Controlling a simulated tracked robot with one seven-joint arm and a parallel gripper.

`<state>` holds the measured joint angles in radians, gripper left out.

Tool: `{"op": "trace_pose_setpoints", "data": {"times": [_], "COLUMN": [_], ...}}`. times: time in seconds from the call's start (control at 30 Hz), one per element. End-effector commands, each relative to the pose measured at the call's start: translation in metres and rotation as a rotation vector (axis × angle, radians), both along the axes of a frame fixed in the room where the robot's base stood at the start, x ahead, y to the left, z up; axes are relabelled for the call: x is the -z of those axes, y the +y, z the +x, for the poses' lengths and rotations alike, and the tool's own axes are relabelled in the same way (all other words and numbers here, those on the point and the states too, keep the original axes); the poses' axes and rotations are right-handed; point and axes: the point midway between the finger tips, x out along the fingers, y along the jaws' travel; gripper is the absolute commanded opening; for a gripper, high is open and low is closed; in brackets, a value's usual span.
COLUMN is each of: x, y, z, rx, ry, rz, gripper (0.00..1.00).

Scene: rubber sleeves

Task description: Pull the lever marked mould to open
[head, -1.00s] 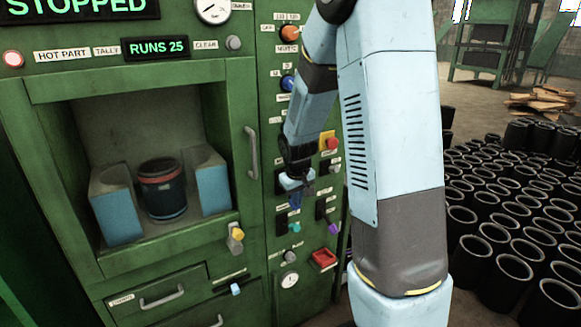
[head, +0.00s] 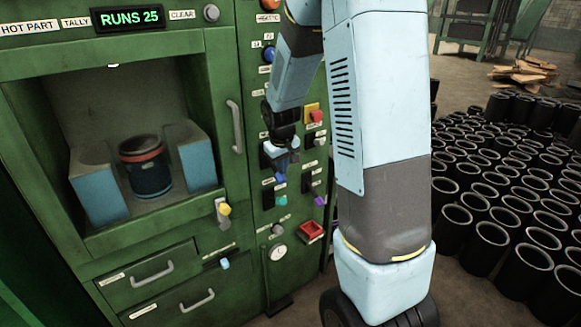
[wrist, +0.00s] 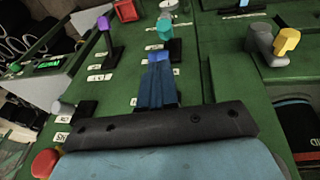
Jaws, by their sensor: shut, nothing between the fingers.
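My gripper (wrist: 155,85) is at the green press panel, its dark blue fingers closed together with nothing between them. A bright blue knob (wrist: 159,55) shows just past the fingertips; I cannot tell whether they touch. In the head view my gripper (head: 280,172) is at the left column of small levers, hiding part of it. A turquoise-knobbed lever (head: 281,200) sits just below it, and a purple one (head: 319,201) to the right. A yellow-knobbed lever (head: 224,210) is beside the press opening. The lever labels are too small to read, so I cannot tell which says mould.
The press opening holds a dark cylinder (head: 146,167) between two blue blocks. A vertical handle (head: 234,126) stands left of the lever panel. A red tray (head: 311,231) juts out at lower right. Many black sleeves (head: 490,240) cover the floor at right.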

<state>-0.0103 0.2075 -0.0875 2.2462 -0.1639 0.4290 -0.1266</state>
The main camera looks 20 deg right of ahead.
Motion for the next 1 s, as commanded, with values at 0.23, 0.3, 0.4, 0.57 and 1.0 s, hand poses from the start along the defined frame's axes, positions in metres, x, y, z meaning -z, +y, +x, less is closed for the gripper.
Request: {"op": "trace_pose_setpoints", "data": {"times": [0.23, 0.3, 0.4, 0.57, 1.0], "x": [-0.023, -0.032, -0.037, -0.047, -0.072], "y": [0.009, 0.013, 0.012, 0.011, 0.007], "z": [-0.01, -0.015, -0.03, -0.052, -0.109], "rx": [0.001, 0.001, 0.001, 0.002, 0.005], "ry": [-0.003, -0.003, -0.002, -0.001, -0.002], "rz": [0.0, 0.0, 0.001, 0.0, 0.0], "gripper": [0.0, 0.0, 0.0, 0.0, 0.0]}}
